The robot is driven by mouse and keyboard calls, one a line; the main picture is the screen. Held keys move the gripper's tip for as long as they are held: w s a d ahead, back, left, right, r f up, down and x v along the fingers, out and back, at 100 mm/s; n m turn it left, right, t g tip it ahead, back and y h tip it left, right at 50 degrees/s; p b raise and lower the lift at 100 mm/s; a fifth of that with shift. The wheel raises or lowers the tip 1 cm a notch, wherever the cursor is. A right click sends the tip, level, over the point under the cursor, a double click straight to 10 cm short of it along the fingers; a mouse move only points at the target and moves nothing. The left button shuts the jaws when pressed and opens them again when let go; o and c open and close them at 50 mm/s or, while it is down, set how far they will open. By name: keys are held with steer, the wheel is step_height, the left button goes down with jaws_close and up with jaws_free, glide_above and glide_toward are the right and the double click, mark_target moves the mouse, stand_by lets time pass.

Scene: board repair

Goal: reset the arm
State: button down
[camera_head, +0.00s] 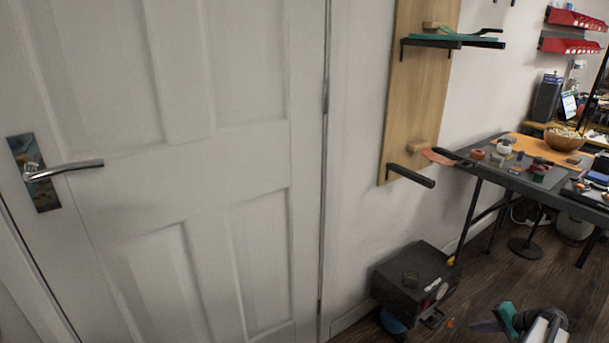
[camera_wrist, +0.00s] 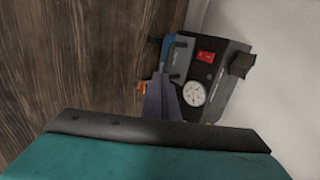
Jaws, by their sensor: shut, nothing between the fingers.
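My gripper (camera_head: 474,325) shows at the bottom right of the head view, low over the wooden floor, with its teal body behind the greyish fingers. In the wrist view the fingers (camera_wrist: 158,80) stick up past the dark edge of the teal body. They are shut and nothing shows between them. In the wrist view they overlap the side of a black box with a red switch and a round gauge (camera_wrist: 206,73). I cannot tell whether they touch it.
The black box (camera_head: 413,282) stands on the floor by the wall, left of my gripper. A dark table (camera_head: 520,182) with several small items is at the right. A wooden wall board (camera_head: 415,95) has shelves jutting out. A white door (camera_head: 200,160) is at the left.

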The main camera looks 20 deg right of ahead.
steer(key=w+a+n+g+y+p, duration=0.1)
steer(key=w+a+n+p, duration=0.2)
steer(key=a, duration=0.8)
steer(key=w+a+g+y+p, duration=0.15)
steer(key=w+a+p, duration=0.35)
steer(key=a, duration=0.5)
steer(key=w+a+n+g+y+p, duration=0.15)
steer(key=w+a, duration=0.35)
steer(key=a, duration=0.6)
steer(key=s+a+n+g+h+p, duration=0.1)
steer(key=s+a+n+g+p, duration=0.35)
steer(key=a, duration=0.85)
steer(key=s+a+n+g+h+p, duration=0.1)
steer(key=s+a+g+p, duration=0.1)
steer(key=s+a+p, duration=0.9)
steer(key=s+a+r+n+g+h+b, duration=0.1)
steer(key=s+a+r+n+g+h, duration=0.15)
steer(key=s+a, duration=0.5)
steer(key=s+d+r+n+h, duration=0.1)
steer(key=s+d+h, duration=0.1)
steer(key=s+d, duration=0.3)
steer(key=shift+s+d+r, duration=0.3)
steer(key=shift+s+d, duration=0.05)
steer(key=shift+s, duration=0.45)
